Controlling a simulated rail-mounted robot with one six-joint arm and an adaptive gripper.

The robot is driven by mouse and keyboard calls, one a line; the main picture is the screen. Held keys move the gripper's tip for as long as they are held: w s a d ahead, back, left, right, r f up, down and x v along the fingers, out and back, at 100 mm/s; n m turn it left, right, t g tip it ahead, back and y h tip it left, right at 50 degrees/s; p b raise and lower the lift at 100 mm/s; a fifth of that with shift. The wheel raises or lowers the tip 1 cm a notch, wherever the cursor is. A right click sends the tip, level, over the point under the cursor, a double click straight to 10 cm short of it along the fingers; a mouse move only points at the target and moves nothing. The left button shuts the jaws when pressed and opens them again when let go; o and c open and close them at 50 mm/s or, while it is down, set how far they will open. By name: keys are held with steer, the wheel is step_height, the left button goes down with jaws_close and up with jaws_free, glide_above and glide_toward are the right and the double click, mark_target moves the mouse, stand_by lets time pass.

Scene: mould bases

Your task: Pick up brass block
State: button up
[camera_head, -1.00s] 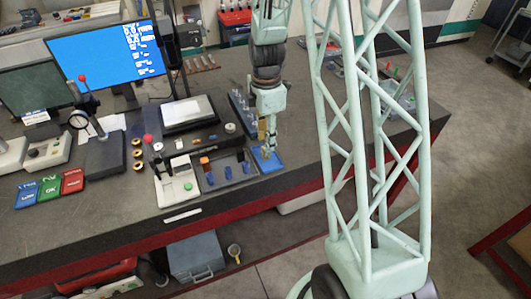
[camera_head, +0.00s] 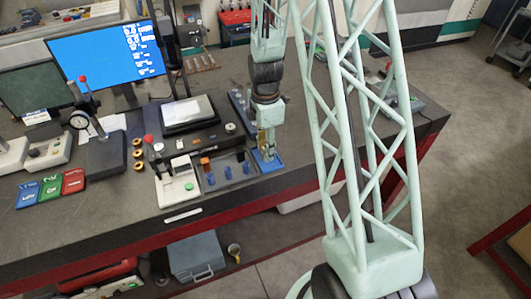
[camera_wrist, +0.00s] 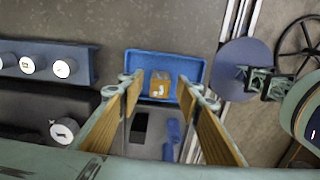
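The brass block (camera_wrist: 160,84) lies in a small blue tray (camera_wrist: 191,72), between my open fingers as the wrist view shows it. My gripper (camera_wrist: 164,90) has two wood-coloured finger pads, spread apart, one on each side of the block in that view. I cannot tell whether the fingertips are down level with the block. In the head view my gripper (camera_head: 267,153) points down over the blue tray (camera_head: 274,165) near the table's front edge, and the block is hidden or too small to make out.
A grey tray with blue pieces (camera_head: 228,172) and an orange piece (camera_head: 205,162) stands just left of the blue tray. A rail with several white-topped round parts (camera_wrist: 40,64) is near in the wrist view.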

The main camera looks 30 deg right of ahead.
stand_by(0.4)
jaws_close()
steer(key=shift+r, duration=0.15)
steer(key=shift+r, duration=1.5)
steer(key=shift+s+a+r, duration=0.1)
steer(key=shift+r, duration=0.05)
steer(key=s+a+r+b, duration=0.1)
steer(key=s+a+b, duration=0.1)
steer(key=s+a, duration=0.7)
steer(key=s, duration=0.3)
steer(key=shift+s+a+r, duration=0.15)
steer(key=shift+s+r, duration=0.05)
steer(key=shift+s, duration=0.15)
